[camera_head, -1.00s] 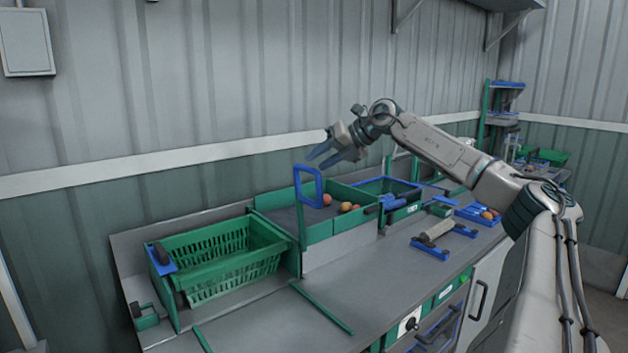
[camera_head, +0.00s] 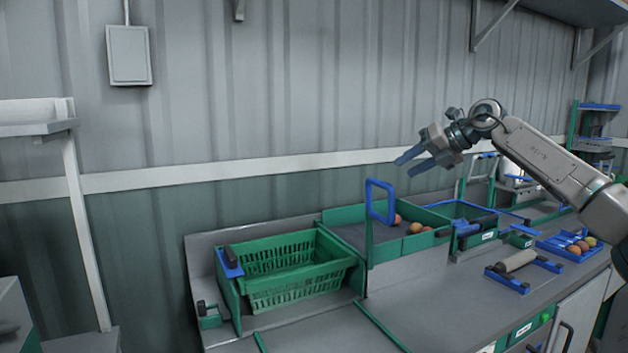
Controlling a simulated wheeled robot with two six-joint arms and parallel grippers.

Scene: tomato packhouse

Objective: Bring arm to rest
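My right arm comes in from the right edge, raised over the workbench. Its gripper (camera_head: 408,164) points left and a little down, above the green sorting bin with the blue handle frame. Its two blue fingertips are apart with nothing between them. It touches nothing that I can make out. My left gripper is not in view.
A green basket (camera_head: 352,263) sits empty on the bench at left. A blue tray (camera_head: 553,246) with tomatoes lies at right. A roller on a blue stand (camera_head: 508,283) stands in front. A wall shelf (camera_head: 37,128) is at far left.

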